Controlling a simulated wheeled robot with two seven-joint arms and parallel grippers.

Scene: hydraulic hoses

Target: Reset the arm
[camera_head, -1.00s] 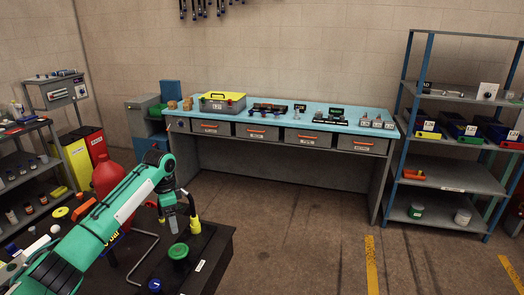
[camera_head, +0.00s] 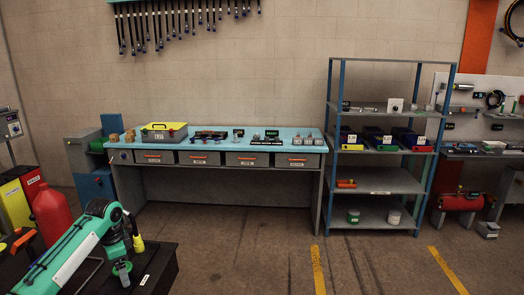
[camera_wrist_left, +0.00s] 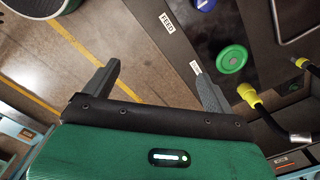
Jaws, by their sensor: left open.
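My green left arm comes in from the lower left in the head view, with my left gripper (camera_head: 118,249) pointing down over a dark cart top (camera_head: 155,262). In the left wrist view the two grey fingers of this gripper (camera_wrist_left: 153,88) stand wide apart with nothing between them. A yellow-collared fitting (camera_wrist_left: 249,95) is right of that finger. My right gripper is not in view.
A blue-topped workbench (camera_head: 220,136) with a yellow-lidded toolbox (camera_head: 164,132) stands against the wall. Grey shelves (camera_head: 375,181) with bins stand right of it. A red container (camera_head: 51,213) is left of my arm. Hoses (camera_head: 180,22) hang above. The floor between is clear.

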